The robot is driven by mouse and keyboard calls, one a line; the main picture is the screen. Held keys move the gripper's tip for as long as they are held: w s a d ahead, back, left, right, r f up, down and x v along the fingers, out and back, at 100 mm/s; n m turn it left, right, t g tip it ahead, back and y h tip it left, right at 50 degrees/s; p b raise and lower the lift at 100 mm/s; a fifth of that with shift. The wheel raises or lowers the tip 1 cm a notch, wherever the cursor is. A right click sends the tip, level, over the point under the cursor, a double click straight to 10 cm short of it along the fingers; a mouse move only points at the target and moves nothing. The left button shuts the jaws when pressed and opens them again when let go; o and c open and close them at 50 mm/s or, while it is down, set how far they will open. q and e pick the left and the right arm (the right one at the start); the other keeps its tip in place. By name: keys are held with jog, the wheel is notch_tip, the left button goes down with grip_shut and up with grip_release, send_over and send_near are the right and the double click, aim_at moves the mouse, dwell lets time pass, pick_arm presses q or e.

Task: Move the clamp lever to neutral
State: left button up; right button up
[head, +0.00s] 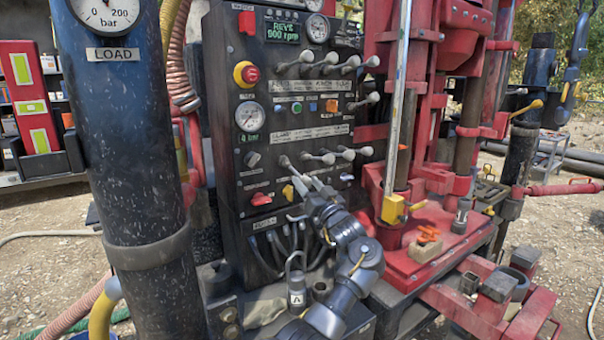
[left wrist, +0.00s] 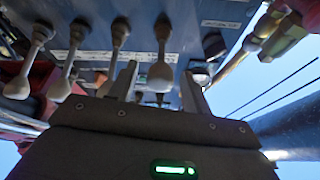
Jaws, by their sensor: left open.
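A dark control panel (head: 290,110) carries two rows of levers with pale grey knobs. A label above the lower row is too blurred to read surely. The leftmost lower lever (head: 286,162) sticks out towards me, just above my left gripper (head: 304,179). In the left wrist view, my left gripper (left wrist: 161,72) is open, its two fingers on either side of one grey-knobbed lever (left wrist: 160,72). Contact cannot be told. Other levers (left wrist: 67,70) hang to the left there. My right gripper is not in view.
A thick black column (head: 140,170) with a load gauge stands left of the panel. A red emergency button (head: 246,74) sits on the panel. Red drill machinery (head: 430,220) stands to the right. Hoses (head: 285,240) run below the lower levers.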

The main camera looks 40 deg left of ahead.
pick_arm(q)
jog(key=shift+p+x, duration=0.35)
jog(key=shift+x, duration=1.5)
grip_shut()
